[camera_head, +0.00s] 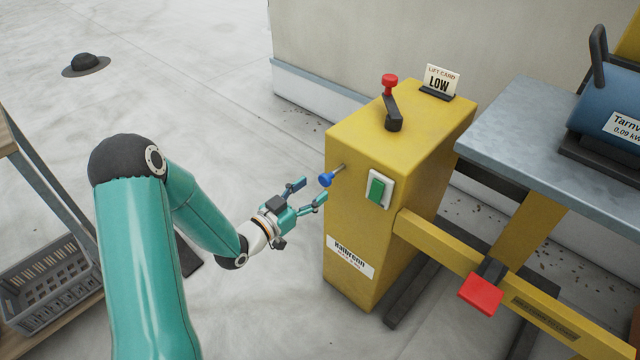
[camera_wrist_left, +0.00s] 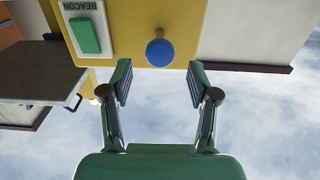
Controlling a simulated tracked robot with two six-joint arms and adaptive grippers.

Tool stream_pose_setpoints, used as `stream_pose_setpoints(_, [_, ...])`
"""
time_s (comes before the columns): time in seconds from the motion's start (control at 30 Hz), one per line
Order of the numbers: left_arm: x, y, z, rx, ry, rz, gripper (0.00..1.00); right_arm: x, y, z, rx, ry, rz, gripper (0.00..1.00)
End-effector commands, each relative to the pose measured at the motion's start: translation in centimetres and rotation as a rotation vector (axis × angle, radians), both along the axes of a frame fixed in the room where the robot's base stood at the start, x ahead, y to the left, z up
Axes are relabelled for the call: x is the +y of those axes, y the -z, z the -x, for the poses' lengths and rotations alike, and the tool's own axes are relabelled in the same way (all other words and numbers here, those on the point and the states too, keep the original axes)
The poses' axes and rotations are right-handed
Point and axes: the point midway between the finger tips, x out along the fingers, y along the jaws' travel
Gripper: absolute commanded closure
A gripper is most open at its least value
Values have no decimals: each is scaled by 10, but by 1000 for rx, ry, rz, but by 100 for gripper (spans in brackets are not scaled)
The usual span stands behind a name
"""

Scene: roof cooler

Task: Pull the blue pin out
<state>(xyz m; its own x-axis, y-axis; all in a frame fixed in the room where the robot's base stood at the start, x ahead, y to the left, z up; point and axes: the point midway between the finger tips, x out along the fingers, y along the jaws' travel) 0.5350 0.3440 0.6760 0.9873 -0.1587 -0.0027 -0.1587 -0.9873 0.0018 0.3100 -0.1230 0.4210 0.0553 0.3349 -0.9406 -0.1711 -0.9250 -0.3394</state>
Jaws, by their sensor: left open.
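The blue pin (camera_head: 326,179) has a round blue knob on a thin metal shank, which sticks out of the left face of the yellow cabinet (camera_head: 362,215). In the left wrist view the blue knob (camera_wrist_left: 160,52) shows end-on, beyond the fingertips and centred between them. My left gripper (camera_head: 309,192) is open and empty, a little to the left of and below the knob, apart from it. The open left gripper also shows in the left wrist view (camera_wrist_left: 160,85). My right gripper is in neither view.
A green switch (camera_head: 376,189) on a white plate sits right of the pin. A red-knobbed lever (camera_head: 391,100) and a "LOW" card (camera_head: 440,80) stand on the cabinet top. A red pedal (camera_head: 481,294) is at lower right. A grey basket (camera_head: 50,280) is at left.

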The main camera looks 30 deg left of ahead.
Motion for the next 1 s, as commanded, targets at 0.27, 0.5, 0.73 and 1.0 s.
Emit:
stream_pose_setpoints(0.27, [9,1,53,2,-2,1,40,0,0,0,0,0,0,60])
stream_pose_setpoints(0.5, [11,1,71,1,1,0,40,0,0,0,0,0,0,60])
stream_pose_setpoints(0.73, [11,1,72,0,1,-1,40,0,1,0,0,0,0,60])
stream_pose_setpoints(1.0, [11,0,72,0,3,0,40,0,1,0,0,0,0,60])
